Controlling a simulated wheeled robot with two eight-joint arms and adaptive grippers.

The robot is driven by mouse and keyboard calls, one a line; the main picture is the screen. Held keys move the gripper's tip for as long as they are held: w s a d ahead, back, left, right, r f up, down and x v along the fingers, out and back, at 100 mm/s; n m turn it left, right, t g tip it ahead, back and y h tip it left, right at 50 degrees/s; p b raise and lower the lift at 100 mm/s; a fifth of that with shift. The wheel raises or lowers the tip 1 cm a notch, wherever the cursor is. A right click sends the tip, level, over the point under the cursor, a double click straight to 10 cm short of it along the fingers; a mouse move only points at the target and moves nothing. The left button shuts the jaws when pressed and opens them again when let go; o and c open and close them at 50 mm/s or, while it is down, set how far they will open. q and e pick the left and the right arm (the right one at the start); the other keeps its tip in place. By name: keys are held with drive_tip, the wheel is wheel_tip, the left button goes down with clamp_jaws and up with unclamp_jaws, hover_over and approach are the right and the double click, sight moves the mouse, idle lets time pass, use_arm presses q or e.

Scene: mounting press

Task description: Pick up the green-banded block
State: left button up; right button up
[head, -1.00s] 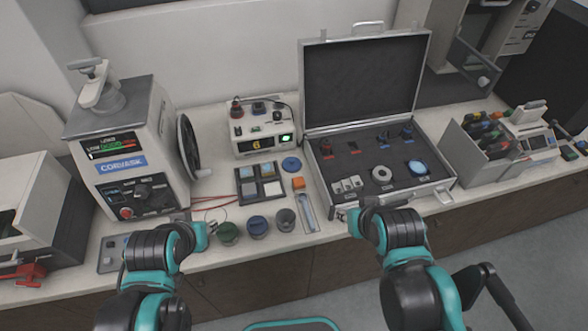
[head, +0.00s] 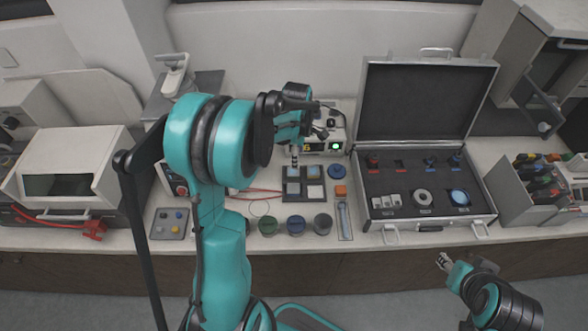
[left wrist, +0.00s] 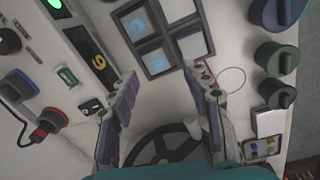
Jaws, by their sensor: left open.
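I cannot clearly make out a green-banded block. In the left wrist view a small green-and-white piece (left wrist: 67,76) shows at the white instrument box (left wrist: 98,62), beside its yellow 6; whether it is a block or a label I cannot tell. My left gripper (head: 296,160) is above the left side of the dark four-compartment tray (head: 303,185) and hides part of the instrument box. In the left wrist view my left gripper (left wrist: 160,78) is open, with nothing between its fingers. My right gripper (head: 443,262) hangs in front of the counter, too small to judge.
The tray holds blocks with pale blue and white tops. An open case (head: 405,215) stands farther right.

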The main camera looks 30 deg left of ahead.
sight(293, 171)
use_arm(q)
drive_tip(key=a+f+n, duration=0.1)
drive_tip(key=w+a+f+n, duration=0.1)
drive_tip(key=f, duration=0.1)
drive_tip(key=shift+n+g, duration=0.3)
drive_tip(key=shift+g, duration=0.1)
wheel_tip(293, 171, down, 3)
drive_tip(key=shift+r, duration=0.1)
wheel_tip(293, 171, down, 5)
drive_tip(key=shift+w+a+r+b, duration=0.1)
drive_tip(key=shift+w+a+b, duration=0.05)
drive_tip(key=shift+b, duration=0.65)
clamp_jaws()
drive_tip(key=shift+r, duration=0.1)
